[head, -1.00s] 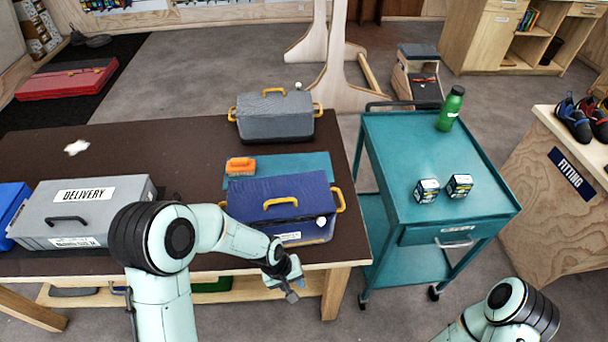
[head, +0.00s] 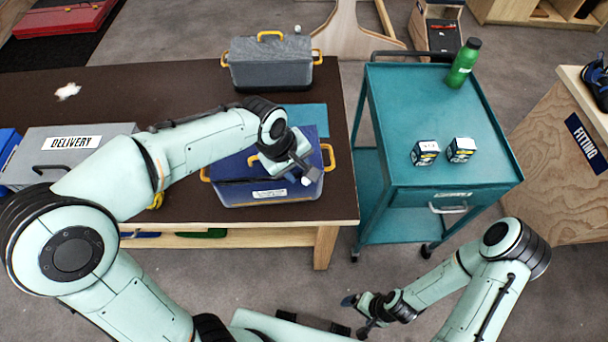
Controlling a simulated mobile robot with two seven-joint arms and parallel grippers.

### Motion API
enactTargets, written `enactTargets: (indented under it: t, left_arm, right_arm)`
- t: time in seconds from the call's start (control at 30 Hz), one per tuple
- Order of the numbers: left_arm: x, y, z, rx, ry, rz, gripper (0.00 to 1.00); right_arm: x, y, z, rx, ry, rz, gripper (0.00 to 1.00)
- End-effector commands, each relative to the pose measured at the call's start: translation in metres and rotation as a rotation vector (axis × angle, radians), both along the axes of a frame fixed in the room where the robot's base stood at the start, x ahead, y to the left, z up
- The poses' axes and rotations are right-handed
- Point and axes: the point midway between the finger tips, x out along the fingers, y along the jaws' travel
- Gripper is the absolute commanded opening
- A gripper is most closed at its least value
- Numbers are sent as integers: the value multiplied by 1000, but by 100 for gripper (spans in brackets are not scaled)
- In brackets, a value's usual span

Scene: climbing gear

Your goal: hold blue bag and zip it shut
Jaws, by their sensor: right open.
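The blue bag (head: 240,190) sits on the dark table, with a yellow handle visible at each end. My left arm and gripper cover much of its top, including the top handle. A small white knob (head: 305,181) shows near the bag's front right corner. My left gripper (head: 303,168) is over the right part of the bag, close to the knob. I cannot tell whether it touches the bag or how its fingers stand. My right gripper (head: 357,314) is open and empty, low in front of the table and apart from the bag.
A grey bag (head: 268,68) stands behind the blue one on the table (head: 180,88). A grey delivery case (head: 50,152) is at the left. A teal cart (head: 400,100) at the right holds a green bottle (head: 462,65) and two small boxes (head: 425,152).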

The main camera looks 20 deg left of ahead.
Motion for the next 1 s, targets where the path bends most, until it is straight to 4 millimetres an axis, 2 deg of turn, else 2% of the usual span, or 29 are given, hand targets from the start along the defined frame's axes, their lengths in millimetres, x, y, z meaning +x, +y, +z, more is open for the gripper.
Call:
enactTargets:
  t: [0.1,0.33,0.5,0.8,0.83,0.93,1.0]
  left_arm:
    - [5,-5,-25,1,4,-1,35]
    - [13,-11,-58,1,3,1,35]
    - [16,-14,-68,0,1,1,35]
    - [17,-14,-70,0,-1,0,35]
    - [17,-15,-70,0,-1,0,32]
    - [17,-15,-70,-1,-1,0,0]
    - [17,-15,-70,-1,-1,0,0]
  right_arm:
    - [-2,0,-2,0,2,0,92]
    - [-3,0,-5,0,3,0,92]
    - [-4,0,-5,0,5,-1,92]
    - [-4,0,-5,0,3,0,92]
    - [-4,0,-5,0,3,0,92]
    - [-4,0,-5,0,3,0,92]
    - [-4,0,-5,0,3,0,92]
